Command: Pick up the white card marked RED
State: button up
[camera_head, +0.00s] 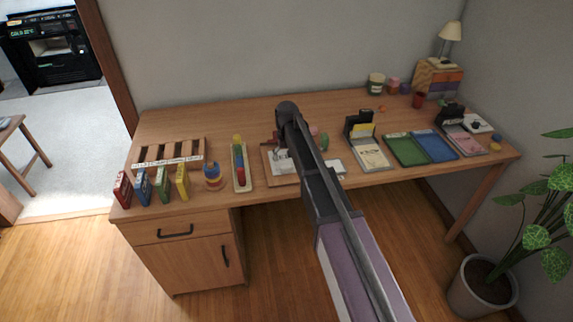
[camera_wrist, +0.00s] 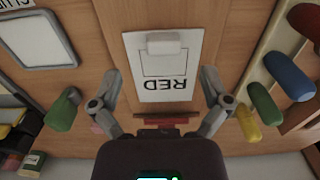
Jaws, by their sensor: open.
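The white card marked RED (camera_wrist: 163,75) lies flat on a wooden board, its lettering upside down in the wrist view. A small white block (camera_wrist: 164,44) lies over the card at the end away from the lettering. In the head view the card (camera_head: 281,162) is partly hidden by my arm. My gripper (camera_wrist: 161,76) is open above the card, with one finger on each side of it and nothing between them. In the head view my gripper is mostly hidden behind my arm.
A tray of coloured pegs (camera_head: 240,167) stands left of the board. A small red piece (camera_wrist: 166,122) lies near the lettering. Green and blue trays (camera_head: 405,149) stand farther right.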

aim_at(286, 167)
jog(key=shift+f, duration=0.1)
jog(key=shift+s+a+f+b, duration=0.1)
jog(key=shift+f+b, duration=2.45)
jog(key=shift+b, duration=0.1)
jog(key=shift+c, duration=0.2)
jog(key=c, duration=0.9)
